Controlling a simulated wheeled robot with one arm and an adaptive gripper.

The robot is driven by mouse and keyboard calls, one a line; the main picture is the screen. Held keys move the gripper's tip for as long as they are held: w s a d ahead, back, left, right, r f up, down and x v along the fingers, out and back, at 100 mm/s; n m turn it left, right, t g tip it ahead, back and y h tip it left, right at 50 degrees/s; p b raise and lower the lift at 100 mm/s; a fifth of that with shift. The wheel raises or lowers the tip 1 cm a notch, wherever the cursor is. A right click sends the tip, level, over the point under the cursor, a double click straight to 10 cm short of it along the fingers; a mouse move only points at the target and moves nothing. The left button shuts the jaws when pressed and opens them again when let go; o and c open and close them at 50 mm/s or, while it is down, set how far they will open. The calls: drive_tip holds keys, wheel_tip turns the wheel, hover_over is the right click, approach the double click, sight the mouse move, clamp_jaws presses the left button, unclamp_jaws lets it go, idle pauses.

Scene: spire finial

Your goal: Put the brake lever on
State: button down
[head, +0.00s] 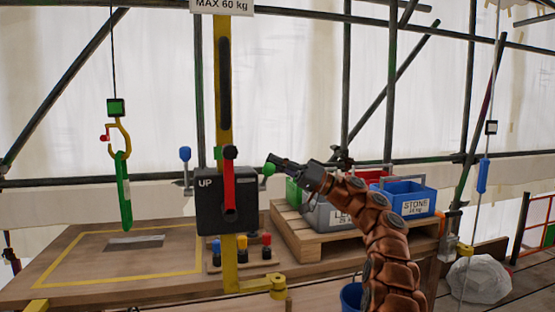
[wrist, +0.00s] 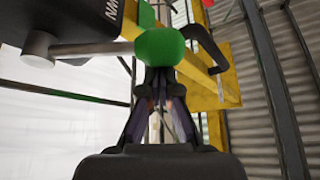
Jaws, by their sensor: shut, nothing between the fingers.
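The black winch box (head: 226,203) marked UP sits on a yellow post (head: 224,110). A red lever (head: 229,187) with a dark knob at its top stands upright on its front; whether this is the brake lever is not labelled. My gripper (head: 278,162) is to the right of the box, shut and empty, pointing left. A green knob (head: 268,169) is at its fingertips. In the wrist view the green knob (wrist: 160,47) is just beyond the tips of my gripper (wrist: 162,78), and whether they touch is unclear. A grey shaft (wrist: 40,50) projects near the box (wrist: 84,18).
A hook (head: 120,135) with a green sling hangs at left over a yellow-outlined platform (head: 70,270). Several coloured knobs (head: 241,250) stand below the box. A pallet (head: 325,245) bears bins, including a blue STONE bin (head: 410,198). A pale stone (head: 478,280) lies at right.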

drive_tip(key=d+f+p, duration=0.1)
drive_tip(key=d+p, duration=0.2)
drive_tip(key=d, duration=0.7)
drive_tip(key=shift+w+p, duration=0.35)
drive_tip(key=shift+w, duration=0.1)
drive_tip(key=shift+f, duration=0.1)
